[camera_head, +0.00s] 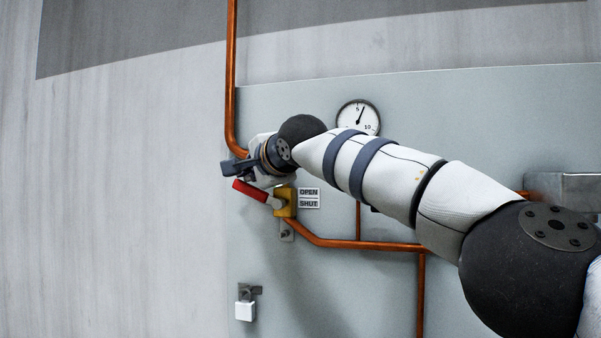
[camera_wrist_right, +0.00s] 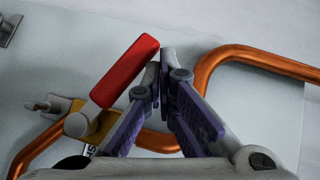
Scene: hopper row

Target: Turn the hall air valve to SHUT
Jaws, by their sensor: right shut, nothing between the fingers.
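The air valve has a yellow body (camera_head: 286,203) and a red lever (camera_head: 250,191) that points left and slightly up from it in the head view. OPEN and SHUT labels (camera_head: 309,198) sit just right of the body, OPEN above SHUT. My right gripper (camera_head: 233,168) is just above the lever's free end. In the right wrist view the fingers (camera_wrist_right: 164,62) are closed together and empty, close beside the right edge of the red lever (camera_wrist_right: 125,71); I cannot tell whether they touch it. The yellow body (camera_wrist_right: 95,125) is partly hidden there. My left gripper is not in view.
A copper pipe (camera_head: 231,80) comes down the left and bends behind my right wrist; another run (camera_head: 365,245) leaves the valve rightward. A round gauge (camera_head: 358,117) is partly covered by my right arm. A white padlock (camera_head: 245,309) hangs lower left. The wall left of the panel is clear.

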